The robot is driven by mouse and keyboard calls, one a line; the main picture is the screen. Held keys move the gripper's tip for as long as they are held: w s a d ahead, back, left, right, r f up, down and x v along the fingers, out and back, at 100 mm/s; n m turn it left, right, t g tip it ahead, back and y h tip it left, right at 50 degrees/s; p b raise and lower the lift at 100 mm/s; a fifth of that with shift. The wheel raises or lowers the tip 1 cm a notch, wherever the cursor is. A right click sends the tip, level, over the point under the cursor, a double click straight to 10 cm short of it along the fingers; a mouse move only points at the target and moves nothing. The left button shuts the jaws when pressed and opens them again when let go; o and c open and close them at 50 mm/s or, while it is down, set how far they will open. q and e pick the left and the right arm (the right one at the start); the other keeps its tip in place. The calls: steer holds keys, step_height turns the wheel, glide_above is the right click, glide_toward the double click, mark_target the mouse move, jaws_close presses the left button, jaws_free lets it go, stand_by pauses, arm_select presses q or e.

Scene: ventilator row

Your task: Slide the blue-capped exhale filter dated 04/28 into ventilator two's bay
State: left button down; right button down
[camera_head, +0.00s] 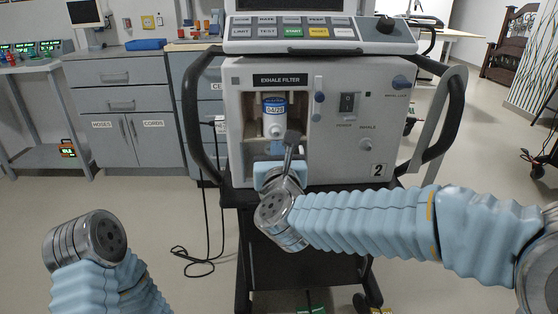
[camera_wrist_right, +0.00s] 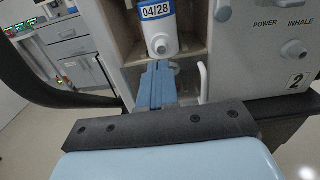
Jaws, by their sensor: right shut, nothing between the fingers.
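The exhale filter (camera_head: 274,117) stands upright in the open bay (camera_head: 251,135) of ventilator two (camera_head: 345,140), under the EXHALE FILTER label. It has a blue cap, a white body and a blue date band. In the right wrist view the band on the filter (camera_wrist_right: 158,28) reads 04/28, and its cap is out of frame. My right gripper (camera_head: 274,149) is at the bay's lower opening, below the filter. Its blue fingers (camera_wrist_right: 157,70) are shut and empty, just under the filter's lower nozzle; I cannot tell if they touch it. My left arm shows at lower left, its gripper out of view.
A grey lever (camera_head: 292,140) sits at the bay's right side, close to my right gripper. Black side handles (camera_head: 200,120) flank the ventilator, which stands on a dark cart (camera_head: 310,255). A black cable (camera_head: 205,258) lies on the floor. Drawer cabinets (camera_head: 120,110) stand behind at left.

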mark_target(275, 135)
steer(key=w+p, duration=0.1)
steer(key=w, duration=0.4)
steer(key=shift+a, duration=0.15)
steer(key=w+b, duration=0.1)
steer(key=b, duration=0.1)
steer(key=shift+w+b, duration=0.3)
